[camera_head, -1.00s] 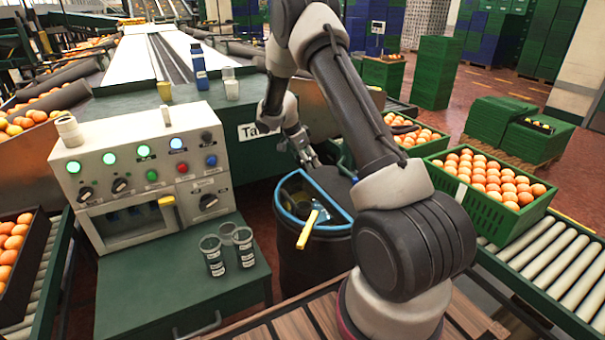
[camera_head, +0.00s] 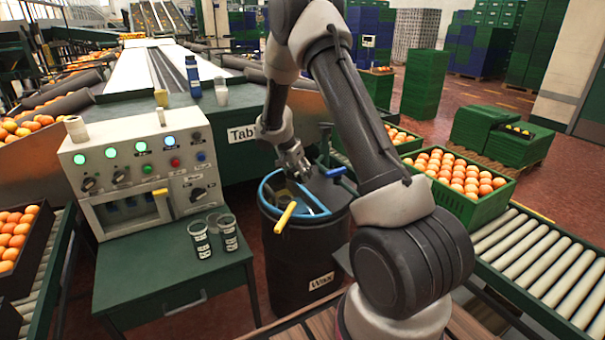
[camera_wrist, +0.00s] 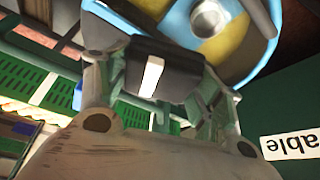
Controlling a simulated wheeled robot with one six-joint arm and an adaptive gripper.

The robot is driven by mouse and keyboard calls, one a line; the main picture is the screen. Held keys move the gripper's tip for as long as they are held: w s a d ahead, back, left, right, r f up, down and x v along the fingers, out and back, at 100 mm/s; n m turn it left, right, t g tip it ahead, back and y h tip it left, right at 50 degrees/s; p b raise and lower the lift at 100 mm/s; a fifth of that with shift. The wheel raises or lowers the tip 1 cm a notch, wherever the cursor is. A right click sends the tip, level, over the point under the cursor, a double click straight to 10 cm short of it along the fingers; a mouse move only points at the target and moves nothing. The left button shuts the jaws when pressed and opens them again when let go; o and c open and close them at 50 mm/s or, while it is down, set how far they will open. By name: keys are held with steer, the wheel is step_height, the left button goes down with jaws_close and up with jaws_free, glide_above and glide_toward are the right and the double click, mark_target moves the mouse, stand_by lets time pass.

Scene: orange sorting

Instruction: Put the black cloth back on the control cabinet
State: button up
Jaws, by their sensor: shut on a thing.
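In the wrist view my gripper (camera_wrist: 155,85) is shut on a dark, flat-looking piece with a white stripe, which I take for the black cloth (camera_wrist: 180,74). Its folds are not clear, and it is hardly visible in the head view. The control cabinet (camera_head: 105,213) stands at left, with lit green lamps, knobs and a yellow-handled window. No black cloth shows on its top.
A yellow handle (camera_head: 285,217) sticks up at the bin's front. A green crate of oranges (camera_head: 470,205) is at right on rollers. A blue bottle (camera_head: 193,78) stands behind.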

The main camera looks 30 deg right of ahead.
steer(key=s+a+r+n+t+y, duration=0.1)
steer(key=s+a+r+n+y, duration=0.1)
steer(key=a+n, duration=0.5)
steer(key=s+a+r+n+t+y, duration=0.2)
steer(key=s+a+r+n, duration=0.2)
steer(key=s+a+n, duration=0.1)
steer(key=shift+s+a+n, duration=0.35)
steer(key=shift+a+n, duration=0.55)
steer(key=shift+a, duration=0.2)
steer(key=shift+s, duration=0.1)
